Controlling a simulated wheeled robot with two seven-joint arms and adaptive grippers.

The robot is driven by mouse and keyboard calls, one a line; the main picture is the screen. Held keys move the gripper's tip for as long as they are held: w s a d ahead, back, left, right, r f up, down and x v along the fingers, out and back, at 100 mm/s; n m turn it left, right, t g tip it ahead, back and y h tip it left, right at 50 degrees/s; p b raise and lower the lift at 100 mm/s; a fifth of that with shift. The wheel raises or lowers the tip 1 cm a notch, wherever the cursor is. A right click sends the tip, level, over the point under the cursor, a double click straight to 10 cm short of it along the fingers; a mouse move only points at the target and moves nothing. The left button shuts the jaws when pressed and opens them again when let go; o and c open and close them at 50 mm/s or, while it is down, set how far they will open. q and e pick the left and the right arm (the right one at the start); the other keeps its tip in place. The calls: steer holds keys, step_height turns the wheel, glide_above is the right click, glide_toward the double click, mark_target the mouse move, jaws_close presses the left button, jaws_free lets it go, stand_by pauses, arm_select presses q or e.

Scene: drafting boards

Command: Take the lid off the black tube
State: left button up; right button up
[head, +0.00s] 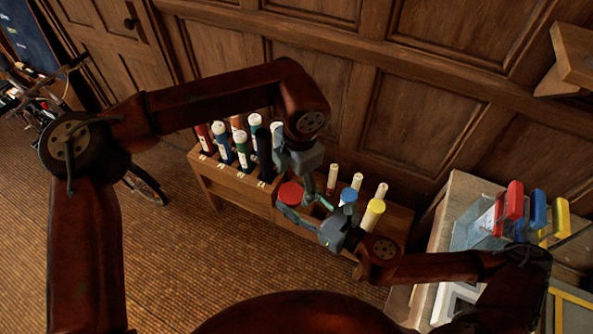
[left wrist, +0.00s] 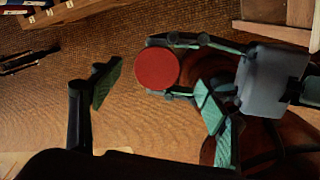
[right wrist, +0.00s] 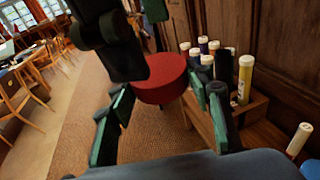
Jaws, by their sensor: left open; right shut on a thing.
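A red round lid-like piece (head: 290,193) is held by my right gripper (head: 304,206), well off the floor. Its round face shows in the left wrist view (left wrist: 157,68), and its short side shows in the right wrist view (right wrist: 161,80), between the right fingers. No tube body shows under it there. My left gripper (head: 300,172) is open, pointing down just above the red piece; it appears apart from it. A dark tube (head: 264,160) stands in the wooden rack behind the grippers; its top is partly hidden, so I cannot tell whether it is capped.
The wooden rack (head: 240,192) holds several white-capped tubes in red, blue and green. A side table (head: 455,200) carries red, blue and yellow-handled items.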

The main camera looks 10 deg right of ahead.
mark_target(294, 193)
arm_select(q)
steer(key=shift+w+f, duration=0.15)
steer(key=shift+f, duration=1.2)
steer(key=shift+w+f, duration=0.1)
steer(key=shift+f, duration=1.2)
steer(key=shift+c, duration=0.3)
steer(key=shift+s, duration=0.1)
steer(key=c, duration=1.1)
steer(key=shift+c, duration=0.4)
arm_select(e)
steer(key=o, duration=1.4)
steer(key=shift+c, duration=0.2)
steer(key=shift+d, duration=0.1)
